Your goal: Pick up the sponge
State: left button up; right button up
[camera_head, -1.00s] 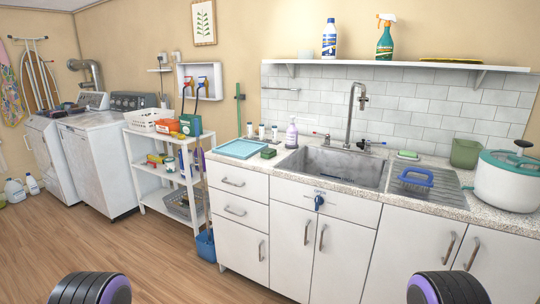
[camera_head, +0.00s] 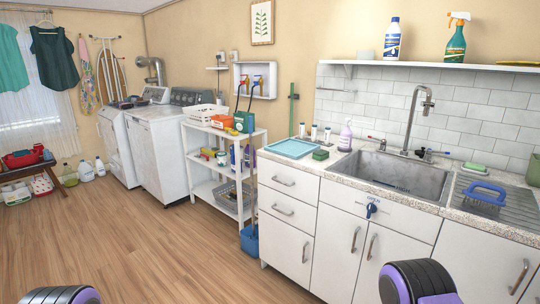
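A small dark green block that looks like the sponge (camera_head: 320,154) lies on the speckled counter, between the light blue tray (camera_head: 290,148) and the sink (camera_head: 392,176). A second, lighter green piece (camera_head: 474,167) sits at the back of the counter right of the faucet; I cannot tell whether it is a sponge or soap. Neither gripper is in view. Only black and purple parts of my own arms show at the bottom edge, well in front of the counter.
A blue-handled brush (camera_head: 484,191) lies on the drainboard right of the sink. A white shelf cart (camera_head: 222,160) and a blue bucket (camera_head: 249,241) stand left of the cabinets. The wooden floor (camera_head: 130,245) is clear at left.

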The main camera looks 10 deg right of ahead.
aim_at(322, 154)
jog(key=u, duration=0.35)
jog(key=i, duration=2.15)
jog(key=u, duration=1.45)
jog(key=i, duration=0.65)
jog(key=z, duration=3.25)
